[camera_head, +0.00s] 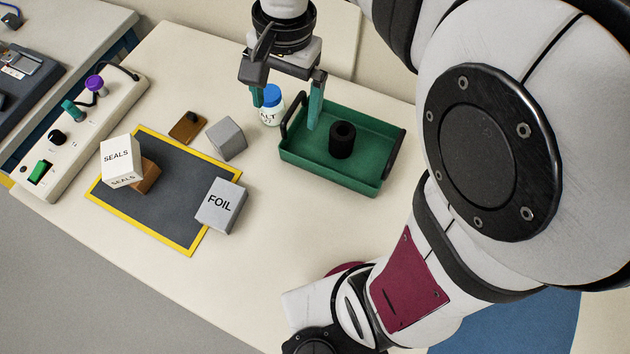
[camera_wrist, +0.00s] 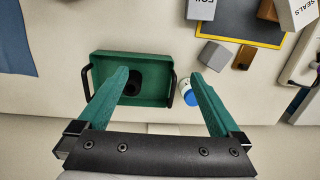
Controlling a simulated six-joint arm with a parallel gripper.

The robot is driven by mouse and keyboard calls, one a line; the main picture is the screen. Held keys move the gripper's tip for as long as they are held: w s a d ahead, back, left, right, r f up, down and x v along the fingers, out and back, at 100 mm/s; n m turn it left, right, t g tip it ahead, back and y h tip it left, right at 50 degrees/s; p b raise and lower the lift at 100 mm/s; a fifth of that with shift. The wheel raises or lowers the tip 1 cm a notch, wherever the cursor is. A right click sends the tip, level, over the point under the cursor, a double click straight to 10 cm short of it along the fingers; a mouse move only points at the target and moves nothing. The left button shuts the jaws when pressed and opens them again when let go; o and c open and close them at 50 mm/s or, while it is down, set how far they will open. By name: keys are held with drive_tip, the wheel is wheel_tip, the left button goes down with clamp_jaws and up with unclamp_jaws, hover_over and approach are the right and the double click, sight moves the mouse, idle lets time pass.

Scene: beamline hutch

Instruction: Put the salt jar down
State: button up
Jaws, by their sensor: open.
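The salt jar (camera_head: 268,117) is white with a blue lid. It stands upright on the pale table, close beside the handle end of the green tray. It also shows in the wrist view (camera_wrist: 186,86), next to one finger. My gripper (camera_head: 285,116) is open, with teal fingers pointing down. In the wrist view the fingers (camera_wrist: 160,75) are wide apart with nothing held between them. In the head view the jar appears between the fingers, partly behind the left one; whether a finger touches it I cannot tell.
The green tray (camera_head: 325,178) holds a black cylinder (camera_head: 343,140). A grey block (camera_head: 227,139) and a brown piece (camera_head: 188,127) lie left of the jar. A yellow-edged dark mat (camera_head: 170,205) bears a SEALS box (camera_head: 120,160) and a FOIL box (camera_head: 221,205). The front table is clear.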

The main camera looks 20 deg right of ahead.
drive_tip(key=s+a+f+n, duration=0.1)
drive_tip(key=s+f+n, duration=0.2)
drive_tip(key=s, duration=1.4)
drive_tip(key=shift+y, duration=0.4)
drive_tip(key=shift+s+f, duration=0.1)
